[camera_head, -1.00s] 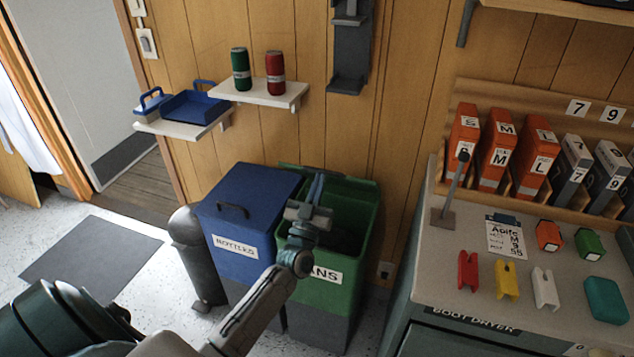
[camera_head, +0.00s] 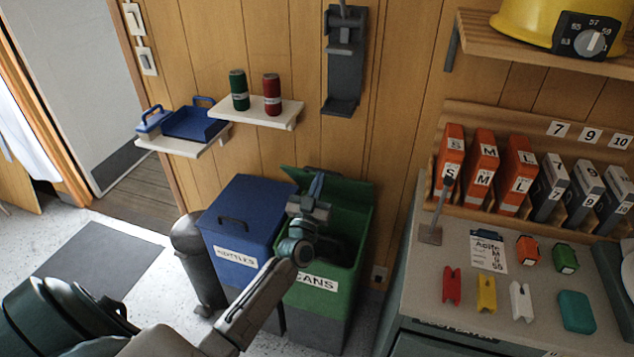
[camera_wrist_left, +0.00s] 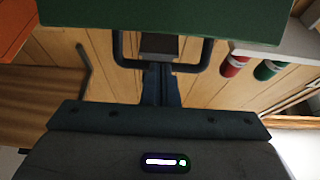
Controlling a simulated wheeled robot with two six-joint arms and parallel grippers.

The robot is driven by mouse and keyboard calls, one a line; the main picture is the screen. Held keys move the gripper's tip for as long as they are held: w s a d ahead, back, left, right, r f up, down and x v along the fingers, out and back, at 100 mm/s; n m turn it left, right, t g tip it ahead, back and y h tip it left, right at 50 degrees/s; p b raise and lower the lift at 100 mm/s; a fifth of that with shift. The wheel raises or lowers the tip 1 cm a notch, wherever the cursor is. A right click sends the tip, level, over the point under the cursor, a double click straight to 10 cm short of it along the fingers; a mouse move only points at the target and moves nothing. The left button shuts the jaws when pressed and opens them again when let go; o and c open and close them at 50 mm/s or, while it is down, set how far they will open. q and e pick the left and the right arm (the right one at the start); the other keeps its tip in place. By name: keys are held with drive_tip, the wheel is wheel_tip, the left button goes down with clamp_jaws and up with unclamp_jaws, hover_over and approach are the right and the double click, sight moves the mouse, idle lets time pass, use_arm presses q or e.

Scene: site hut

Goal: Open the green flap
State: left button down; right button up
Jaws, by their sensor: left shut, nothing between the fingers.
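The green bin (camera_head: 315,310) labelled CANS stands against the wall. Its green flap (camera_head: 350,194) is tilted up at the back, and the dark inside of the bin shows below it. My left gripper (camera_head: 317,184) is over the bin opening, in front of the flap, fingers shut and empty. In the left wrist view the green panel (camera_wrist_left: 165,18) fills the top, with a dark bar handle (camera_wrist_left: 206,52) at its edge. The left fingers (camera_wrist_left: 160,78) reach to the handle's span; whether they touch it is unclear. My right gripper is not in view.
A blue lidded bin (camera_head: 237,215) labelled BOTTLES stands left of the green one, with a dark grey cylinder (camera_head: 195,262) beside it. White shelves (camera_head: 286,120) hang above. A counter (camera_head: 420,285) with small items closes off the right.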

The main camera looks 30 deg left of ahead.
use_arm(q)
drive_tip(key=shift+g, duration=0.5)
drive_tip(key=w+r+p, duration=0.1)
drive_tip(key=w, duration=0.1)
drive_tip(key=w+a+r+p, duration=0.1)
drive_tip(key=w+r+p, duration=0.3)
drive_tip(key=shift+w+a+r, duration=0.1)
drive_tip(key=shift+a, duration=0.15)
drive_tip(key=b+x, duration=0.3)
drive_tip(key=x, duration=0.9)
drive_tip(key=shift+w+f, duration=0.25)
drive_tip(key=shift+s, duration=0.1)
